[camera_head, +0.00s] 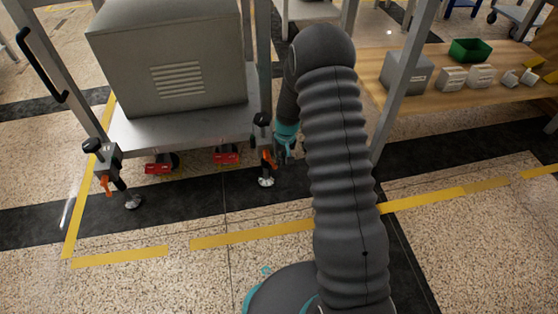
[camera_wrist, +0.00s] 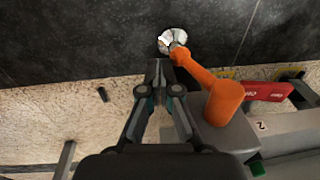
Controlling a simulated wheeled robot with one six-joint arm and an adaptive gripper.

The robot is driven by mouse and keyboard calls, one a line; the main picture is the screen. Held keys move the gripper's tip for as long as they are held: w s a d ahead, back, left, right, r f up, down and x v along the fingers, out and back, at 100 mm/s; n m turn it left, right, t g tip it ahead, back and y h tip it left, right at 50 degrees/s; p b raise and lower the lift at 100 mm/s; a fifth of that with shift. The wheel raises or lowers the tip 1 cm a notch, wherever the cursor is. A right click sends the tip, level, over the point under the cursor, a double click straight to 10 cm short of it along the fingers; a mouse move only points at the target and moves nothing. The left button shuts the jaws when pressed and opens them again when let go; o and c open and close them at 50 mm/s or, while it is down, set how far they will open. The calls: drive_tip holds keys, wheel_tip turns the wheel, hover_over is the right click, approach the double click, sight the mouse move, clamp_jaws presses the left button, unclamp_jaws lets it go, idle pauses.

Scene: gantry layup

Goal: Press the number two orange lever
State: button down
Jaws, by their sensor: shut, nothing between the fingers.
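The number two orange lever (camera_wrist: 222,97) is large in the wrist view, just right of my fingers, its arm angling up and left. A white label with a "2" (camera_wrist: 262,126) is on the grey bracket below it. In the head view the lever (camera_head: 268,159) is on the right front leg of the grey cart (camera_head: 150,128). My gripper (camera_wrist: 159,68) is shut and empty, its fingertips beside the lever's tip; I cannot tell if they touch. In the head view my gripper (camera_head: 287,152) is just right of the lever, partly hidden by my arm.
Another orange lever (camera_head: 107,185) is on the cart's left front leg. Red caster pedals (camera_head: 227,155) sit under the cart; one shows in the wrist view (camera_wrist: 270,91). A white levelling foot (camera_wrist: 172,40) is beyond the lever. A wooden bench (camera_head: 440,100) stands right. Floor in front is clear.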

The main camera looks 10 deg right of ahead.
drive_tip(key=shift+r, duration=0.15)
drive_tip(key=shift+r+p, duration=0.45)
drive_tip(key=shift+r, duration=0.2)
drive_tip(key=w+d+r+p, duration=0.1)
drive_tip(key=d+r, duration=0.4)
drive_tip(key=d, duration=0.7)
drive_tip(key=shift+d, duration=0.25)
idle(0.3)
